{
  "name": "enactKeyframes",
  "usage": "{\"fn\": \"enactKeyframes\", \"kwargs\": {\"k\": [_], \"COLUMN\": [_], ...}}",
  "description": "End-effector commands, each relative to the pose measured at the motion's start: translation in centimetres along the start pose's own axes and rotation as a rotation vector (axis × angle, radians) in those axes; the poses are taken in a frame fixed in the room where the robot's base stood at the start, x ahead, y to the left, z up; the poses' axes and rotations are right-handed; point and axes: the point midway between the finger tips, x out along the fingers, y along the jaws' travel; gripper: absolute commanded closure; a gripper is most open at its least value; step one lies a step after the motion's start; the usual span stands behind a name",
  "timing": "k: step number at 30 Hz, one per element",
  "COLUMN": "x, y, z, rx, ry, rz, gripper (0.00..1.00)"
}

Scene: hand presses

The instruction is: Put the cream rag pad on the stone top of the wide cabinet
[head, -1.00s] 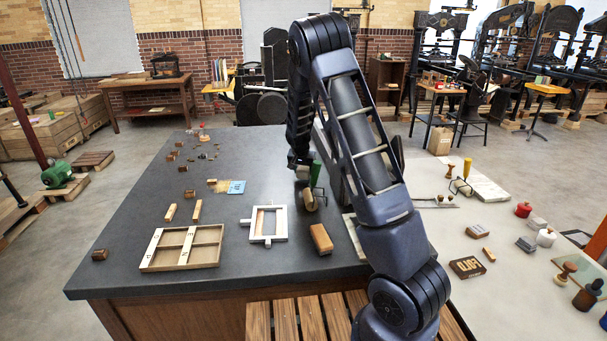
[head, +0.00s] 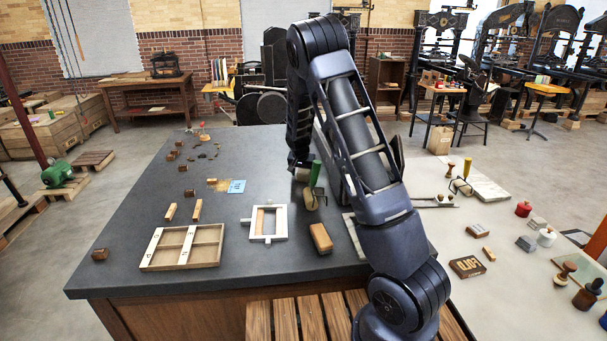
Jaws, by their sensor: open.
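The wide cabinet has a dark grey stone top (head: 190,275) over wooden sides, and it fills the middle of the head view. My gripper (head: 299,166) is low over this top, right of its centre, at the end of my downward-reaching arm. It is open, though its fingers are small and hard to make out.
A white frame (head: 281,237), a wooden block (head: 320,238) and a divided tray (head: 204,258) lie nearer on the top. A pale table (head: 510,295) adjoins on the right.

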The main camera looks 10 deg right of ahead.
Motion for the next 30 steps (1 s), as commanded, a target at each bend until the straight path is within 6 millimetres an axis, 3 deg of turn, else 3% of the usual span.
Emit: {"fn": "enactKeyframes", "kwargs": {"k": [5, 18, 24, 30], "x": [-2.0, -9.7, -11.6, -12.0], "y": [-0.1, -0.1, 0.0, 0.0], "z": [-0.1, 0.0, 0.0, 0.0], "rx": [0.000, 0.000, -0.001, 0.000], "ry": [0.003, 0.001, 0.001, 0.000], "rz": [-0.003, -0.003, -0.001, 0.000], "gripper": [0.24, 0.24, 0.24, 0.24]}}
